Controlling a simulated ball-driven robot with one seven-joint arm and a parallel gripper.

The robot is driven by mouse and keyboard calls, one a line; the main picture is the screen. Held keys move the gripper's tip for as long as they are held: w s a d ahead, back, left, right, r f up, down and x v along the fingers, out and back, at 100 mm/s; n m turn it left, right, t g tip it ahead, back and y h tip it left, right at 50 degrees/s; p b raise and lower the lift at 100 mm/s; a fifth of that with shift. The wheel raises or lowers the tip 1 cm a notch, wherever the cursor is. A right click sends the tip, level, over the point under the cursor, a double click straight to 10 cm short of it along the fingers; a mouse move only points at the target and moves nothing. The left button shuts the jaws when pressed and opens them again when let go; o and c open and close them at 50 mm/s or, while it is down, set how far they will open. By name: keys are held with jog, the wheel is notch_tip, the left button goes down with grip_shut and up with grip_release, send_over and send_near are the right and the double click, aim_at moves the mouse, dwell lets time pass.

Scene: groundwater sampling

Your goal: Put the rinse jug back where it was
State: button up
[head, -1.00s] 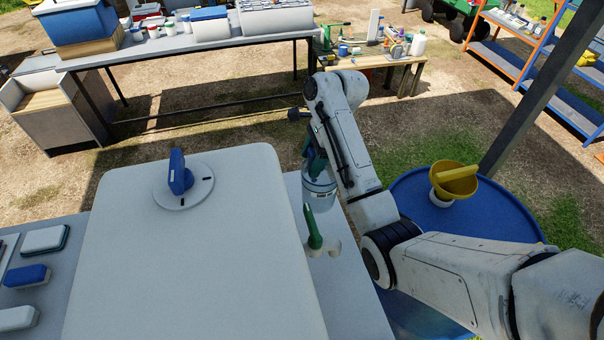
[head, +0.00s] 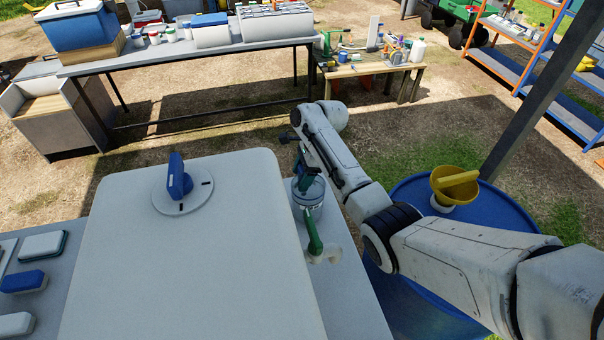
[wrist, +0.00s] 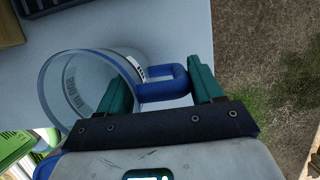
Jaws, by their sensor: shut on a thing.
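The rinse jug is a clear jug with printed markings and a blue handle. It shows in the head view (head: 309,194) on the right side of the big white container (head: 185,250), just behind the green tap (head: 313,236). In the wrist view the jug (wrist: 75,85) is at the left, with its blue handle (wrist: 165,84) between the teal fingers. My gripper (wrist: 165,88) is shut on the handle; in the head view my gripper (head: 307,168) is partly hidden by my arm. The jug is at the grey table, but I cannot tell whether its base touches it.
A blue drum (head: 420,290) with a yellow funnel (head: 455,184) stands at the right, beside a dark post (head: 540,85). The grey table (head: 350,290) has a narrow bare strip right of the container. Benches with bottles and boxes stand at the back.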

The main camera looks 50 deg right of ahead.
jog(key=shift+f, duration=0.1)
jog(key=o, duration=1.6)
jog(key=shift+c, duration=0.2)
jog(key=v, duration=1.2)
jog(key=shift+b, duration=0.35)
jog(key=shift+a, duration=0.1)
